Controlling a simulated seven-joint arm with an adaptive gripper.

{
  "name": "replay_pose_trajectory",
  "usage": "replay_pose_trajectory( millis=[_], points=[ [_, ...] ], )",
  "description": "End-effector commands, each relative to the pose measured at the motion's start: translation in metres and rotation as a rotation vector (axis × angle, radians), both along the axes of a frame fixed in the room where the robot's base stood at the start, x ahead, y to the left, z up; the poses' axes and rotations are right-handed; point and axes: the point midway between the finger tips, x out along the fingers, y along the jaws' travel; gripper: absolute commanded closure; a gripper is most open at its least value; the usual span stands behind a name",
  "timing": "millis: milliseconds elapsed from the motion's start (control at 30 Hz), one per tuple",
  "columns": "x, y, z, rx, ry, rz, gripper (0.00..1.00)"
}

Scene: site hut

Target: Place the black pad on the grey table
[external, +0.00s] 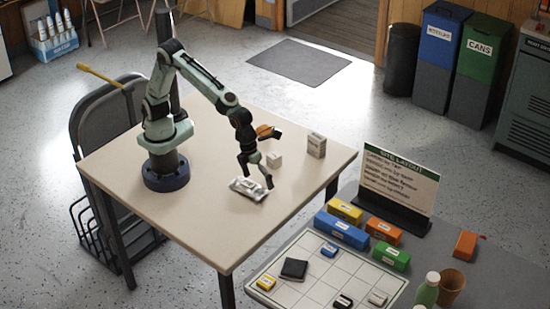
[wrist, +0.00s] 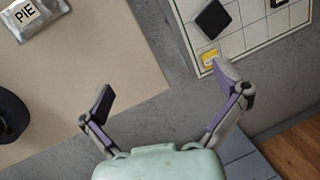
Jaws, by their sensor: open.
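The black pad (external: 294,268) is a small dark square lying on a white gridded board (external: 313,291), which rests on the grey table (external: 505,278) at lower right. In the wrist view the black pad (wrist: 212,19) is at the top, beyond the right finger. My gripper (external: 256,180) is over the right part of the beige table, apart from the pad; its spread, empty fingers show in the wrist view (wrist: 164,80). A silver packet marked PIE (wrist: 32,14) lies at top left there, not between the fingers.
Blue (external: 341,231), yellow, orange and green boxes and a sign (external: 398,178) stand behind the board. A green bottle (external: 427,291) and brown cup (external: 451,287) are right of it. White boxes (external: 316,145) stand on the beige table (external: 215,225). A gap separates the tables.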

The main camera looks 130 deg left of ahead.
Motion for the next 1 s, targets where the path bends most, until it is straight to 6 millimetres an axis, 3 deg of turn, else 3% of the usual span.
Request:
replay_pose_trajectory(
  millis=[33,100,200,300,433,600,1000],
  points=[
    [-0.034,0.008,0.021,-0.068,0.009,0.205,0.03],
    [-0.083,0.017,0.038,-0.14,0.036,0.503,0.03],
    [-0.155,0.025,0.053,-0.201,0.065,0.91,0.03],
    [-0.219,0.03,0.055,-0.218,0.074,1.268,0.03],
    [-0.277,0.035,0.047,-0.206,0.056,1.61,0.03],
    [-0.308,0.038,0.038,-0.19,0.028,1.815,0.03],
    [-0.31,0.038,0.037,-0.188,0.027,1.832,0.0]
  ],
)
